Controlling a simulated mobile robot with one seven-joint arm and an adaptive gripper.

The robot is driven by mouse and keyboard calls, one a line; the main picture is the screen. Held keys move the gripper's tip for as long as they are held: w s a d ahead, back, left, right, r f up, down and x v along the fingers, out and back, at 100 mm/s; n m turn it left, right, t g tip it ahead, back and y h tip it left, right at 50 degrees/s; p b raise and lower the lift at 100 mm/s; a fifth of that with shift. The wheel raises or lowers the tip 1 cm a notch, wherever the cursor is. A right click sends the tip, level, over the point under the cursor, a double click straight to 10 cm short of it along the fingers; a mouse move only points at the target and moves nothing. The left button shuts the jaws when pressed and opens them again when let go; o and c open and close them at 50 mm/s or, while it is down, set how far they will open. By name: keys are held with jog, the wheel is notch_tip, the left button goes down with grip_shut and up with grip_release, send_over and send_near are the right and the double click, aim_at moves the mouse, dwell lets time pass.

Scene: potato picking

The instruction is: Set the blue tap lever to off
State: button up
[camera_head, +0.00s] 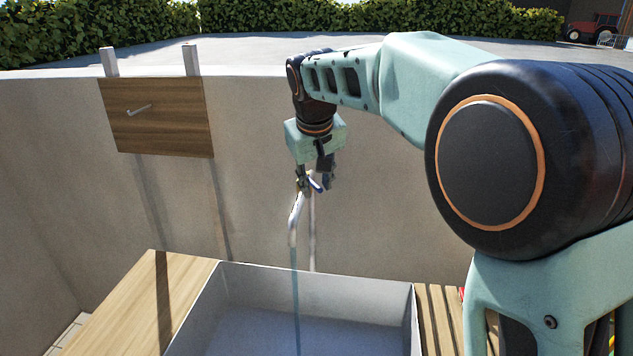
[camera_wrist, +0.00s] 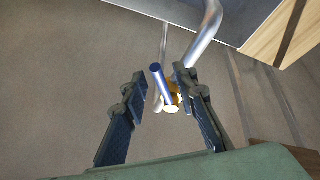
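The tap (camera_head: 296,222) is a pale metal pipe in front of the wall, with its spout bent down over the basin. A thin bluish stream of water (camera_head: 296,285) runs from it. The blue lever (camera_wrist: 160,82) sits on a yellow brass valve body (camera_wrist: 171,103) in the wrist view. It also shows small in the head view (camera_head: 315,184). My gripper (camera_wrist: 163,82) is open, with one dark finger on each side of the lever and visible gaps to both. In the head view my gripper (camera_head: 317,180) points down at the tap's top and partly hides the valve.
A grey basin (camera_head: 408,315) stands below the tap, with a wooden board (camera_head: 135,300) on its left and wooden slats (camera_head: 440,318) on its right. A wooden panel with a hook (camera_head: 165,130) hangs on the wall at left.

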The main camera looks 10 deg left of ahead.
jog(key=shift+c, duration=0.5)
grip_shut()
